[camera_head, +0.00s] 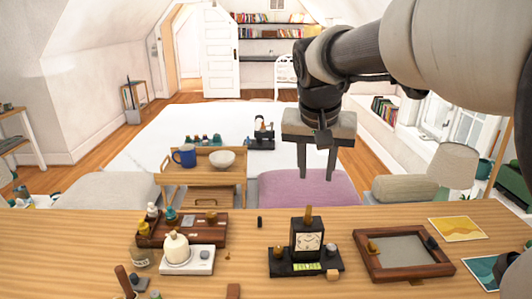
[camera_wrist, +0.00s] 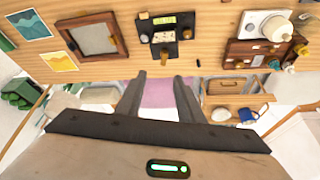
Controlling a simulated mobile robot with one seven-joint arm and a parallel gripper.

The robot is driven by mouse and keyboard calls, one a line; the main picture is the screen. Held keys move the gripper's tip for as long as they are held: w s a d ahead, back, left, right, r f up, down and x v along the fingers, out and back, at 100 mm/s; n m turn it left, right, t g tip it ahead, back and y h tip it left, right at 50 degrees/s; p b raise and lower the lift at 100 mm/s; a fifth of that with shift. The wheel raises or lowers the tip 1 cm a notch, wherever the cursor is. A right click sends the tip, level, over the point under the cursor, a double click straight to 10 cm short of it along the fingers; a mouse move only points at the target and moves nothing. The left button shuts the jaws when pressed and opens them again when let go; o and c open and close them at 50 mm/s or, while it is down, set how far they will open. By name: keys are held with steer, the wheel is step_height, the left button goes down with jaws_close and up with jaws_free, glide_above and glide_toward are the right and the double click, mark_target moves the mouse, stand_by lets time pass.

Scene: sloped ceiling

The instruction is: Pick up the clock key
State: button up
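A small dark clock (camera_head: 307,240) with a pale face stands on a dark tray (camera_head: 281,268) on the wooden table. A brass-coloured piece (camera_head: 308,214) shows at its top, and a tiny brass-coloured item (camera_head: 228,255) lies on the table to its left. I cannot tell which of these, if either, is the clock key. My gripper (camera_head: 317,172) is open and empty, fingers down, above and beyond the table's far edge. In the wrist view my gripper (camera_wrist: 160,76) shows open fingers, with the clock tray (camera_wrist: 184,18) beyond them.
A wooden frame-like tray (camera_head: 362,247) and picture cards (camera_head: 458,229) lie at the right. A brown tray of small bottles (camera_head: 215,232) and a white device (camera_head: 200,262) stand at the left. A small black item (camera_head: 260,222) lies near the far edge. Bare wood separates these groups.

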steer(key=w+f, duration=0.2)
steer(key=b, duration=0.1)
glide_above(309, 210)
steer(key=s, duration=0.2)
step_height(309, 210, down, 10)
steer(key=shift+a+x, duration=0.2)
steer(key=shift+x, duration=1.15)
steer(key=shift+a+x, duration=0.2)
steer(key=shift+x, duration=1.15)
steer(key=shift+s+f, duration=0.1)
steer(key=shift+c, duration=0.2)
jaws_close()
